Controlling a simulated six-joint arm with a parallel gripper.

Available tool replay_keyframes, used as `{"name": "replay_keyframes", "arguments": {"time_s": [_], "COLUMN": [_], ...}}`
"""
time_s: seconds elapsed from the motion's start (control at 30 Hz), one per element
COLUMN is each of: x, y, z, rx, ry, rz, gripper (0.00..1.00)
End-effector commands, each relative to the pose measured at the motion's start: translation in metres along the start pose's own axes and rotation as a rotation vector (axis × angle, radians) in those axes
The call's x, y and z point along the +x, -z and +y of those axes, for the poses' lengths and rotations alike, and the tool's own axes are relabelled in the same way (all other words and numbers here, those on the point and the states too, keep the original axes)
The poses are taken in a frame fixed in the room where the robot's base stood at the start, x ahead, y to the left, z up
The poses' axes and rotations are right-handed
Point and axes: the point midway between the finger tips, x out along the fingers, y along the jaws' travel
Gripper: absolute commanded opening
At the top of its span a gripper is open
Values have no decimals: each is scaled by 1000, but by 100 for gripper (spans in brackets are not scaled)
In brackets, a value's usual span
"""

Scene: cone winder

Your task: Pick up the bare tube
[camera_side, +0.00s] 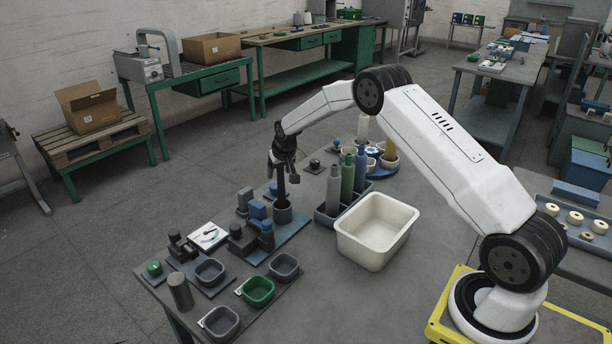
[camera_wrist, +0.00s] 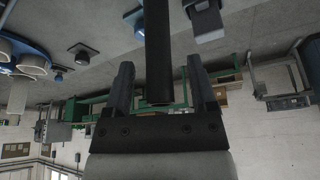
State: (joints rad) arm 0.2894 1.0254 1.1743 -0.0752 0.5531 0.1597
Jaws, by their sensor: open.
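A dark, slim, bare-looking tube (camera_side: 281,184) stands upright with its lower end at a grey cup-like holder (camera_side: 283,214) on the winder. My gripper (camera_side: 284,158) is above it, pointing down, at the tube's upper end. In the wrist view the dark tube (camera_wrist: 158,45) runs between the two fingers of my gripper (camera_wrist: 160,80), its near end close to the palm. The jaws are open, with a gap on each side of the tube. The tube's top is hidden by the gripper in the side view.
A rack (camera_side: 326,214) with several coloured upright cones stands right of the tube, with a cream bin (camera_side: 376,231) beside it. Blue and dark blocks (camera_side: 256,210) are close on the left. Small grey and green trays (camera_side: 258,291) and a grey cylinder (camera_side: 180,290) stand nearer the front.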

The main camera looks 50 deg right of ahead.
Motion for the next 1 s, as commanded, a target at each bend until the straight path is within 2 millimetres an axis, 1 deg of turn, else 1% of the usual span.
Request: {"name": "replay_keyframes", "arguments": {"time_s": [0.03, 0.17, 0.67, 0.7, 0.77, 0.8, 0.9, 1.0], "x": [4, 8, 8, 8, 8, 8, 8, 7], "y": [0, 0, 0, 0, 0, 0, 0, 0], "z": [0, 0, 0, 0, 0, 0, 0, 0], "rx": [0, 0, 0, 0, 0, 0, 0, 0], "ry": [0, 0, 0, 0, 0, 0, 0, 0], "rz": [0, 1, 1, 1, 1, 1, 1, 1], "gripper": [73, 73, 73, 60, 41, 28, 0, 0]}}
